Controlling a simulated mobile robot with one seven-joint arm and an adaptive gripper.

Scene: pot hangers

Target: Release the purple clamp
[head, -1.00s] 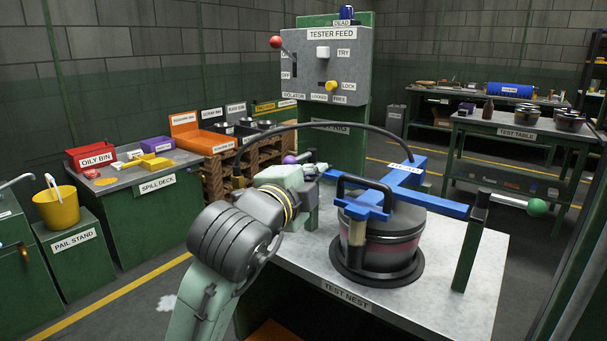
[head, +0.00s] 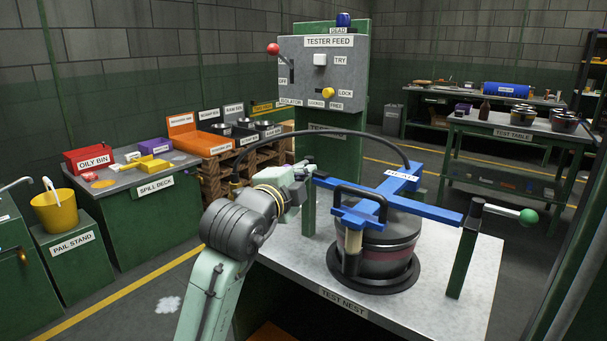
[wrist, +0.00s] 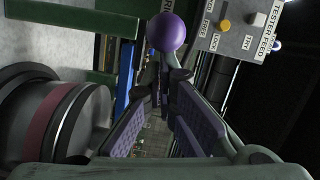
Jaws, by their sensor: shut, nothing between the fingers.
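The purple clamp's round purple knob (wrist: 173,32) shows in the wrist view, just beyond my fingertips. I cannot tell if they touch it. In the head view the knob is hidden behind my gripper. My gripper (wrist: 165,75) is shut and empty, its purple-padded fingers converging below the knob. In the head view my gripper (head: 303,172) is at the left end of the blue crossbar (head: 405,178), above the left green post (head: 309,212). The crossbar lies over the dark pot (head: 385,255), which also shows at the left of the wrist view (wrist: 68,115).
A second clamp with a green knob (head: 528,216) sits on the right post (head: 463,262). A black hose (head: 330,133) arches behind my gripper. The tester feed panel (head: 322,72) stands behind the test nest (head: 290,259). The nest's front right surface is clear.

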